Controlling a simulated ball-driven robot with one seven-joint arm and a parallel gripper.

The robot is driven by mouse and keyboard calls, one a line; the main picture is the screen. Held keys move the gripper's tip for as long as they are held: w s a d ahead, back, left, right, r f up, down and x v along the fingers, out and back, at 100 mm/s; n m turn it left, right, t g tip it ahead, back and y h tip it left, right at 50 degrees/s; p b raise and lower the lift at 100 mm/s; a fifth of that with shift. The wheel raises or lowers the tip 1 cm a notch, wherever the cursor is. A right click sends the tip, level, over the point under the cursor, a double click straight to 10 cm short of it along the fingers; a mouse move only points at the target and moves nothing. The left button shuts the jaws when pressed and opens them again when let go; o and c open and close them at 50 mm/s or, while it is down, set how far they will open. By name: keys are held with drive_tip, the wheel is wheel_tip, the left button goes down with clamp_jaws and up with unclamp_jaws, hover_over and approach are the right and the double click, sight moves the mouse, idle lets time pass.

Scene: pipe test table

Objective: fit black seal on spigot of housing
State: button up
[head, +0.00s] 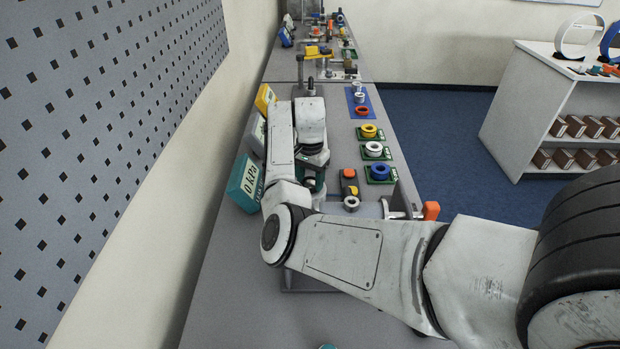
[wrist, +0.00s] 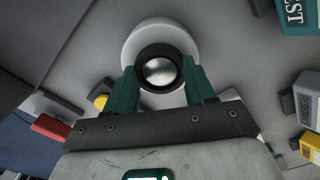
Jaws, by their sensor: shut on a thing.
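In the wrist view, my gripper (wrist: 161,78) has its two green fingers shut on the black seal (wrist: 160,50), a dark ring held from both sides. The shiny round metal end of the spigot (wrist: 160,72) shows through the ring's opening. A pale round flange of the housing (wrist: 160,27) lies behind the ring. The ring looks roughly in line with the spigot; whether it is around it or just in front of it, I cannot tell. In the head view my arm hides most of the housing and the seal.
A teal gauge box (head: 245,183) reading "0 kPa" stands left of my arm. To the right are yellow (head: 369,130), white (head: 374,149) and blue (head: 380,171) rings on green plates. An orange-handled fitting (head: 431,211) sits at the right edge. The near tabletop is mostly clear.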

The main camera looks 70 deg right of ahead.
drive_tip(key=o, duration=1.1)
wheel_tip(320, 180, up, 11)
drive_tip(key=b, duration=0.1)
drive_tip(key=shift+s+f, duration=0.1)
drive_tip(key=shift+f, duration=0.1)
idle(0.4)
